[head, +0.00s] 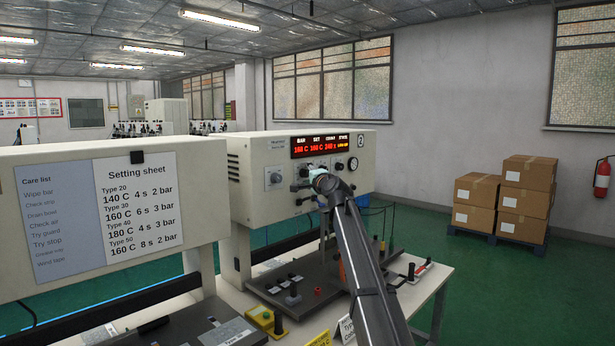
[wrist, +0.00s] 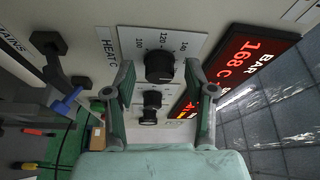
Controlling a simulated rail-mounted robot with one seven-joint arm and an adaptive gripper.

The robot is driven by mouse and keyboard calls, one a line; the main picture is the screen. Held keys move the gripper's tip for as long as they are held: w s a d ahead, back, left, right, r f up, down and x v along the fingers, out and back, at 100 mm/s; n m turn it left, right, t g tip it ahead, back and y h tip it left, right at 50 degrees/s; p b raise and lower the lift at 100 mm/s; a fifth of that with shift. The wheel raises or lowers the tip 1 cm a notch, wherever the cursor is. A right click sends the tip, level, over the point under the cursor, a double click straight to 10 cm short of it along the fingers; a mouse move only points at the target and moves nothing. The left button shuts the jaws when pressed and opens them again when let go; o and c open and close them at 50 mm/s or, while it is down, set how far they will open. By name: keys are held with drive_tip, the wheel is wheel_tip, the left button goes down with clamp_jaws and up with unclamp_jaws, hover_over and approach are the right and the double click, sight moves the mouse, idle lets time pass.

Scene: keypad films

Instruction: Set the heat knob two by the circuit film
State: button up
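The setting sheet (head: 140,200) lists types 20 to 50 with heat, time and pressure. A type card (head: 346,328) is partly hidden by my arm.
The red display (head: 320,146) reads 168 C under BAR. A second black knob (wrist: 150,106) lies below the heat knob, between the fingers. A gauge (head: 353,164) is at the panel's right. The press table (head: 428,285) holds small tools. Boxes (head: 525,200) stand far right.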

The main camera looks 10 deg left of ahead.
drive_tip(key=v, duration=1.2)
